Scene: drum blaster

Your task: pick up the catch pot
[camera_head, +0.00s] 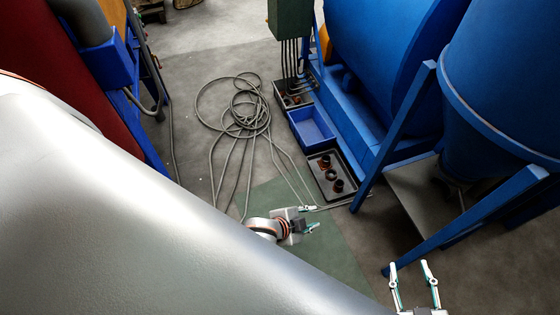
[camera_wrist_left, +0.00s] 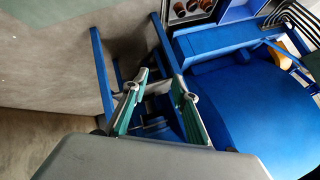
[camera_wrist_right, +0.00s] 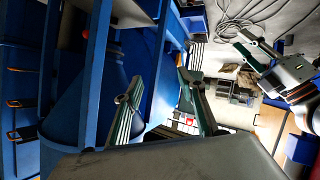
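No object is clearly identifiable as the catch pot. Small dark, reddish-brown pots or rings (camera_head: 331,174) lie in a black tray (camera_head: 351,198) on the floor. In the left wrist view, brown cup-like pots (camera_wrist_left: 179,10) show at the top edge. My right gripper (camera_head: 411,267) is open and empty at the bottom right, apart from the tray. Its spread fingers also show in the right wrist view (camera_wrist_right: 157,86).
A blue bin (camera_head: 311,127) and another black tray with small parts stand behind the black tray. A large blue drum (camera_head: 390,60) and a blue hopper (camera_head: 510,80) on slanted legs fill the right. Coiled grey hoses (camera_head: 245,110) lie on the floor. A red machine stands left.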

